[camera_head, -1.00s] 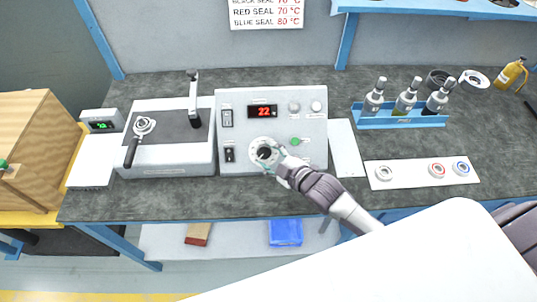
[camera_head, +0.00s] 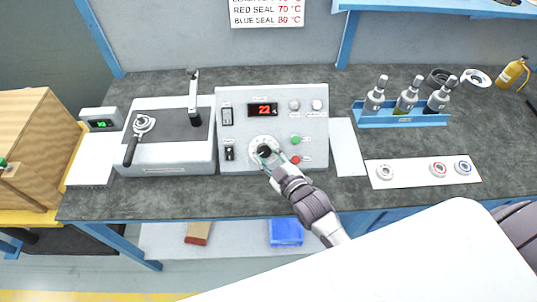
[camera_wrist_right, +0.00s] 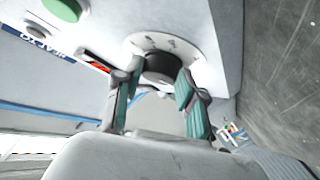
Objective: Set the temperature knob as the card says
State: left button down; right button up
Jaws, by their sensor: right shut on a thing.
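The black temperature knob (camera_head: 264,150) sits on a white round dial at the lower front of the white control box (camera_head: 237,134). The knob also shows in the right wrist view (camera_wrist_right: 160,69). My right gripper (camera_head: 274,155) is shut on the knob, with its fingers (camera_wrist_right: 156,88) on either side of it. The red display (camera_head: 263,110) reads 22. The card (camera_head: 266,13) on the back wall is cut off at the top; it reads red seal 70 °C and blue seal 80 °C. My left gripper is not in view.
Green (camera_head: 295,140) and red (camera_head: 295,160) buttons sit close to the right of the knob. A blue rack (camera_head: 400,121) holds bottles at right. A white strip (camera_head: 410,176) carries several ring seals. A clamp device (camera_head: 170,160) stands left of the box.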

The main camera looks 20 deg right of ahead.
jog(key=shift+a+f+m+t+h+b, duration=0.15)
jog(key=shift+m+t+h+b, duration=0.25)
jog(key=shift+m+h, duration=1)
jog(key=shift+m, duration=0.5)
jog(key=o, duration=1.1)
jog(key=shift+o, duration=0.2)
jog(key=shift+s, duration=0.15)
jog(key=s, duration=0.8)
jog(key=s+r, duration=0.1)
jog(key=s, duration=0.2)
jog(key=shift+s+d+r, duration=0.1)
jog(key=shift+s+d, duration=0.1)
jog(key=shift+s, duration=0.2)
jog(key=shift+w, duration=0.1)
